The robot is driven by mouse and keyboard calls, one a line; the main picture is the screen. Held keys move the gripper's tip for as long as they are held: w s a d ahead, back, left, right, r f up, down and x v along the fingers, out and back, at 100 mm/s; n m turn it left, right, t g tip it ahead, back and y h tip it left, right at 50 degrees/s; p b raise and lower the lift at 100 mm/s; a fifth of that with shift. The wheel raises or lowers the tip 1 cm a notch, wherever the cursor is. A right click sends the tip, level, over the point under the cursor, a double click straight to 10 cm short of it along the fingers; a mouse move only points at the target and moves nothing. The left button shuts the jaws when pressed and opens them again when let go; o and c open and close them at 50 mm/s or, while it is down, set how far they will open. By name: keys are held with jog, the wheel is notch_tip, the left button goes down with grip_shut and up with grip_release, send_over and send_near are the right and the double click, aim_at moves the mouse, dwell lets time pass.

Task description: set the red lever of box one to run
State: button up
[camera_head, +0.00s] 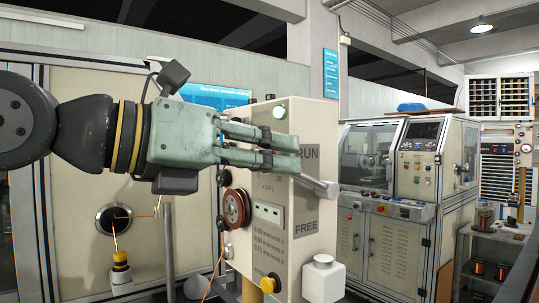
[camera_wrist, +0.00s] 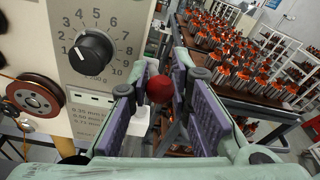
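Box one (camera_head: 300,200) is a cream box with RUN printed high on its right side face and FREE lower down. A grey rod (camera_head: 320,186) sticks out from that face between the two words. The lever's red ball knob (camera_wrist: 160,88) shows in the wrist view, beside the box's edge and between my fingers. It is hidden in the head view. My gripper (camera_head: 292,152) reaches across the box's front near the word RUN. In the wrist view (camera_wrist: 168,108) its fingers are apart, with gaps around the knob; I cannot tell whether either touches it.
A white block (camera_head: 323,279) juts out low on the right. A winding machine (camera_head: 397,200) stands behind. Racks of copper armatures (camera_wrist: 240,60) stand beyond.

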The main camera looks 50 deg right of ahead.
jog(key=o, duration=0.5)
jog(key=v, duration=1.2)
jog(key=shift+a, duration=0.1)
